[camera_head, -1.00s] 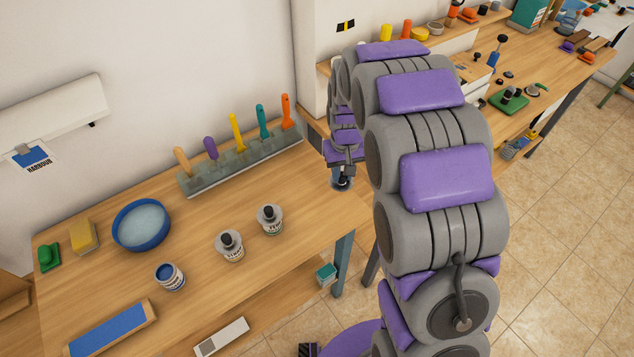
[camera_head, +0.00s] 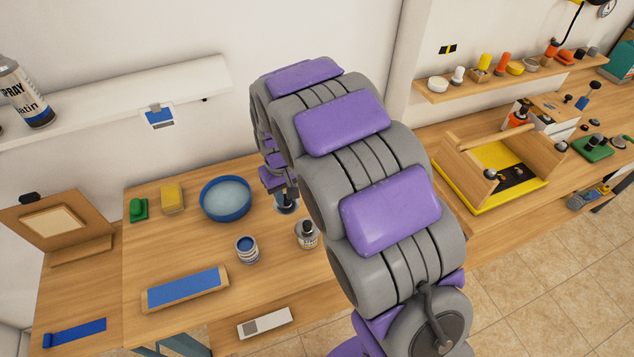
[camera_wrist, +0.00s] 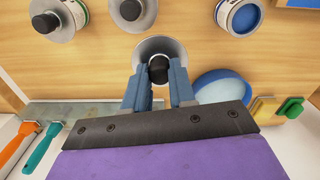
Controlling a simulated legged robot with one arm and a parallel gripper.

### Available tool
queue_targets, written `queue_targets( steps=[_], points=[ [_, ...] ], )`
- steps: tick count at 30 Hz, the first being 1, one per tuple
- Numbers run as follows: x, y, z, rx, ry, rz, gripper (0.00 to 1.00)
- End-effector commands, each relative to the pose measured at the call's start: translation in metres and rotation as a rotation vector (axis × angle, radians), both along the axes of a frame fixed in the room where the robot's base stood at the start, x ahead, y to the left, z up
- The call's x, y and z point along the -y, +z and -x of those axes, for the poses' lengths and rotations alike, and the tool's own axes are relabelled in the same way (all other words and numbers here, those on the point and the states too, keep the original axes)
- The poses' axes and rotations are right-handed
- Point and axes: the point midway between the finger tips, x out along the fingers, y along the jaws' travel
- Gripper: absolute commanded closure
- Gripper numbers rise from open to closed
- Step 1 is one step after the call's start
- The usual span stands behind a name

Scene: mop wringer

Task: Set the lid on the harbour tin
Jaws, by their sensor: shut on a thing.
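My gripper (camera_wrist: 158,88) is shut on the black knob (camera_wrist: 158,70) of a round grey lid (camera_wrist: 160,45). In the head view my gripper (camera_head: 286,196) shows beyond my arm, with the lid (camera_head: 286,208) under it. The lid seems to hang above the bench, but its height is hard to tell. The harbour tin (camera_head: 247,256) stands open and upright, blue paint inside, nearer the camera and left of the lid. In the wrist view the tin (camera_wrist: 240,17) is at the upper right, apart from the lid.
A lidded tin (camera_head: 307,240) stands right of the open tin; the wrist view shows two lidded tins (camera_wrist: 57,18) (camera_wrist: 131,12). A blue bowl (camera_head: 226,216), a yellow sponge (camera_head: 172,198) and a blue-topped tray (camera_head: 185,289) are nearby. The tool rack (camera_wrist: 95,108) lies behind.

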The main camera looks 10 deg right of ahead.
Motion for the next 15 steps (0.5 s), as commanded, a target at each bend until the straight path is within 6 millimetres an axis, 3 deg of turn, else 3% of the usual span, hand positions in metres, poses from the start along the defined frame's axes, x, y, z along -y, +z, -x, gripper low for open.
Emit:
queue_targets(
  steps=[1,6,10,15],
  points=[
    [-0.023,0.003,0.009,0.0,0.063,0.0,0.99],
    [-0.075,0.006,0.038,-0.002,0.234,-0.002,0.99],
    [-0.101,0.007,0.054,-0.002,0.321,-0.002,0.99],
    [-0.118,0.007,0.065,-0.003,0.373,0.0,0.99]
  ],
)
